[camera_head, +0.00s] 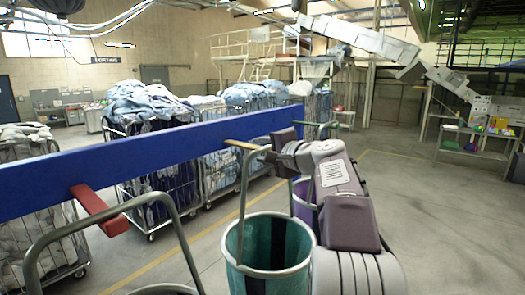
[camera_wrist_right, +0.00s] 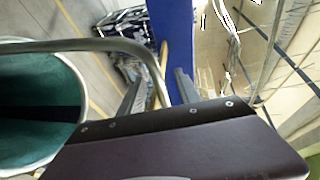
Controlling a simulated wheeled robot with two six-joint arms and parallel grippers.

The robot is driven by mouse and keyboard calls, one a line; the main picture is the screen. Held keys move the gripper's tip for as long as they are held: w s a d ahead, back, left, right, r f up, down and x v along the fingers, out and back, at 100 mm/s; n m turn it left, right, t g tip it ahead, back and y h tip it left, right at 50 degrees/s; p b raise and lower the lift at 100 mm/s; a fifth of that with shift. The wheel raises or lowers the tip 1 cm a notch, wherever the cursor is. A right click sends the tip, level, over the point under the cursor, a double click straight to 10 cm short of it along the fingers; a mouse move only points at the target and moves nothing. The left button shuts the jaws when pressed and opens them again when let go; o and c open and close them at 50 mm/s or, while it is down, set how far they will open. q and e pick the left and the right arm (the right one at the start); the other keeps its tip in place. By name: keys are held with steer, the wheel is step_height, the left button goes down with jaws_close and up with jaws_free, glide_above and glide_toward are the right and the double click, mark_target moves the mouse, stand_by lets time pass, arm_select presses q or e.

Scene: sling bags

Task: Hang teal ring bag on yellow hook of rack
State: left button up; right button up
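The teal ring bag (camera_head: 268,255) is upright at lower centre, its grey handle rising to the yellow hook (camera_head: 243,145) on the blue rack beam (camera_head: 150,155). My right gripper (camera_head: 272,150) is at the top of that handle, beside the hook's outer end. In the right wrist view the bag (camera_wrist_right: 40,105) is at left, and its handle (camera_wrist_right: 85,45) bends down between my fingers (camera_wrist_right: 160,88). The fingers stand apart with gaps on both sides of the handle. Whether the handle rests on the hook is hidden. My left gripper is out of view.
A red hook (camera_head: 97,208) projects at left, near a large grey handle (camera_head: 110,222) in the foreground. A green hook (camera_head: 325,127) is at right. A purple bag (camera_head: 303,200) is partly hidden behind my right arm. Laundry carts (camera_head: 150,190) stand behind the beam.

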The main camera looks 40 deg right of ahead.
steer(key=shift+s+b, duration=0.35)
steer(key=shift+s, duration=0.1)
steer(key=s+r+b, duration=0.1)
steer(key=s+b, duration=0.1)
steer(key=s, duration=0.5)
steer(key=shift+s+a+r+b, duration=0.25)
steer(key=shift+s+r+b, duration=0.1)
steer(key=shift+s+b, duration=0.05)
